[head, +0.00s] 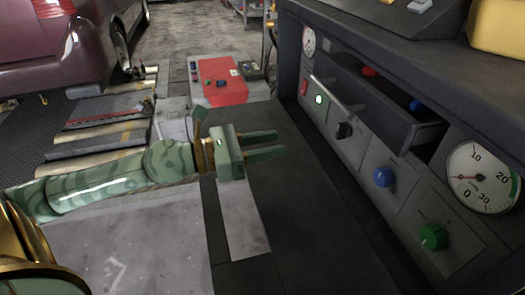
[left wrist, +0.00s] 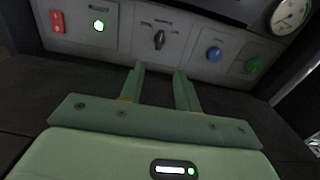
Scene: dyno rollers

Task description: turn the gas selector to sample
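The gas selector looks to be the black knob (head: 344,130) on the grey front panel, between the lit green button and the blue knob. In the left wrist view the black knob (left wrist: 159,39) has its pointer standing roughly upright, with labels around it too small to read. My left gripper (head: 278,144) is open and empty, its two fingers pointing at the panel. It is apart from the knob, with a gap of dark surface between. In the left wrist view its fingertips (left wrist: 159,70) sit just below the knob. My right gripper is not in view.
The panel also carries a red switch (head: 304,87), a lit green button (head: 319,99), a blue knob (head: 384,176), a green knob (head: 433,237) and a dial gauge (head: 482,177). An open drawer (head: 380,100) juts out above the knobs. A red box (head: 222,88) stands behind my left gripper.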

